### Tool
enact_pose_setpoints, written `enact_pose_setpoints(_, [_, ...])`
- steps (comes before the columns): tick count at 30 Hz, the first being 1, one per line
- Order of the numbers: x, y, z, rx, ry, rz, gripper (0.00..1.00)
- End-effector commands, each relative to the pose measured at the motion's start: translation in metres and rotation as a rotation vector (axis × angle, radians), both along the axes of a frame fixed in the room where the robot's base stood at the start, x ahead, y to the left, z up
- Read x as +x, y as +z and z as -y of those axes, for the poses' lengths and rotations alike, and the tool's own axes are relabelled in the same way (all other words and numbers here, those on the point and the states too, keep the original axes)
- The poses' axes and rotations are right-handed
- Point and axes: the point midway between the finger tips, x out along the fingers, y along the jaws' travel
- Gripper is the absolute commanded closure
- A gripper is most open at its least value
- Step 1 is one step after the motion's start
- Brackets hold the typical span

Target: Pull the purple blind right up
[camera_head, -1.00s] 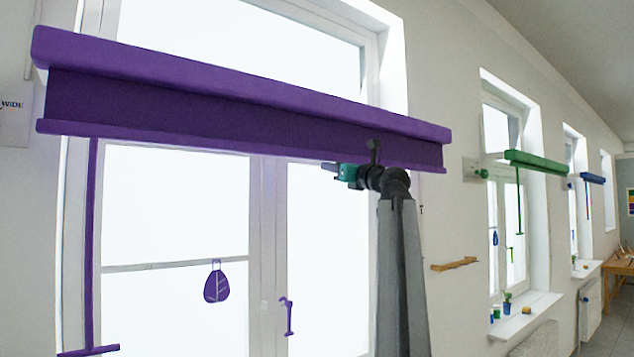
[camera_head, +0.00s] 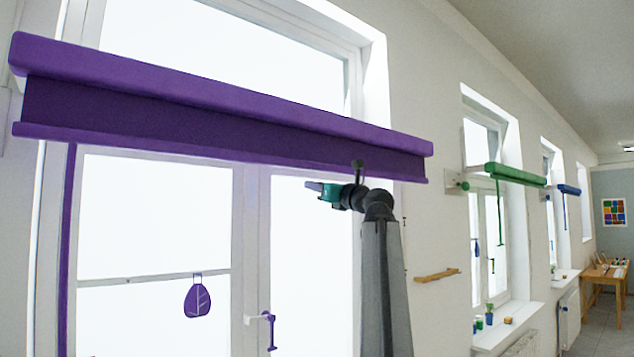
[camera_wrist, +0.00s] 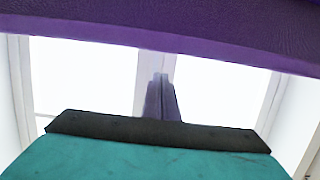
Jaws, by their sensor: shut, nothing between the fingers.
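The purple blind (camera_head: 215,115) is rolled up close under its purple top box (camera_head: 220,92), with only a short dark band of cloth and a bottom bar (camera_head: 220,154) showing. A purple pull cord or rod (camera_head: 67,250) hangs at its left end. My gripper (camera_head: 314,187) is shut and empty, pointing left just below the right part of the bottom bar, apart from the cord. In the wrist view the purple bar (camera_wrist: 160,25) crosses the top, and my shut fingers (camera_wrist: 161,100) point at the bright window.
A purple leaf-shaped ornament (camera_head: 197,299) hangs at the window, and a purple handle (camera_head: 269,330) is on its frame. A wooden wall rail (camera_head: 437,275) is to the right. Green (camera_head: 515,174) and blue (camera_head: 569,190) blinds hang farther along, with a wooden table (camera_head: 605,276) beyond.

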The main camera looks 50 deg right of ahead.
Motion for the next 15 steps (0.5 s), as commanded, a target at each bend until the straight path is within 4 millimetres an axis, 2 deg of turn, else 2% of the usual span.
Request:
enact_pose_setpoints(1, [-0.001, -0.010, 0.000, 0.001, -0.001, 0.000, 1.00])
enact_pose_setpoints(3, [-0.008, -0.017, 0.000, -0.001, -0.003, 0.002, 1.00])
enact_pose_setpoints(15, [-0.068, -0.031, -0.007, -0.001, -0.006, 0.002, 1.00])
